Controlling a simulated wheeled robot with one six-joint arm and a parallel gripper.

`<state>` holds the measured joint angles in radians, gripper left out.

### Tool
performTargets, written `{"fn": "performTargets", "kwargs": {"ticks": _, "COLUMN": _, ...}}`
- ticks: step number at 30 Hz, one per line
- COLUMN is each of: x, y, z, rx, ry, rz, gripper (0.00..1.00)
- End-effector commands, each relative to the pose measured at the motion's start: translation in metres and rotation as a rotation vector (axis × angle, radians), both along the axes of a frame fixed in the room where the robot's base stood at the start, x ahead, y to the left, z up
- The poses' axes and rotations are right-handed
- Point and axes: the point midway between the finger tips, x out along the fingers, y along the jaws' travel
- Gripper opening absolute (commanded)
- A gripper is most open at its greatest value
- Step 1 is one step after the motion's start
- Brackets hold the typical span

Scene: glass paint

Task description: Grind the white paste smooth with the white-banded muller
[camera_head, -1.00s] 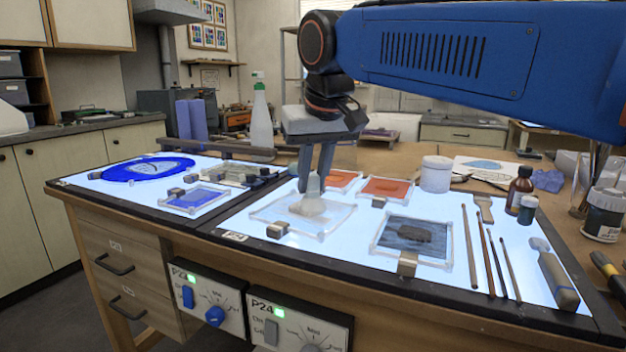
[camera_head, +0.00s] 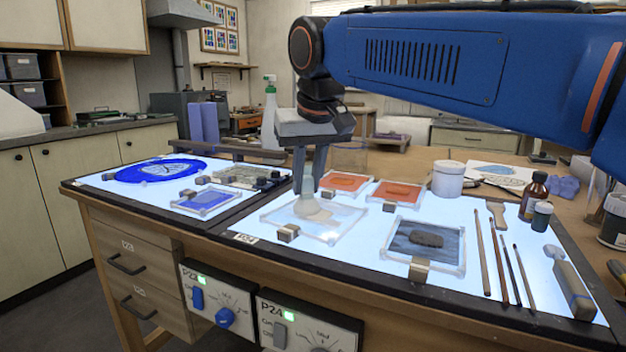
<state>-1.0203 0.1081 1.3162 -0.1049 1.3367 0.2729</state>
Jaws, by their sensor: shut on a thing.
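My gripper (camera_head: 306,178) is shut on the handle of a pale, translucent muller (camera_head: 305,188). The muller stands upright over the clear glass plate (camera_head: 345,222) on the light table. A pale, whitish patch of paste (camera_head: 312,209) lies around and under the muller's foot. The fingers hide part of the handle, and I cannot make out a white band. I cannot tell how smooth the paste is.
Two plates with orange-red paint (camera_head: 396,193) lie behind, and a dark grey plate (camera_head: 425,245) lies to the right. Metal blocks (camera_head: 288,233) sit at the plates' edges. A blue-painted plate (camera_head: 206,200) lies left.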

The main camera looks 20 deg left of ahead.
Motion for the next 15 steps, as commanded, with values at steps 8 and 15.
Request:
{"fn": "performTargets", "kwargs": {"ticks": 8, "x": 0.0, "y": 0.0, "z": -0.001, "rx": -0.001, "ry": 0.001, "rz": 0.0, "gripper": 0.0}}
{"fn": "performTargets", "kwargs": {"ticks": 15, "x": 0.0, "y": 0.001, "z": 0.016, "rx": 0.0, "ry": 0.0, "rz": -0.001, "gripper": 0.0}}
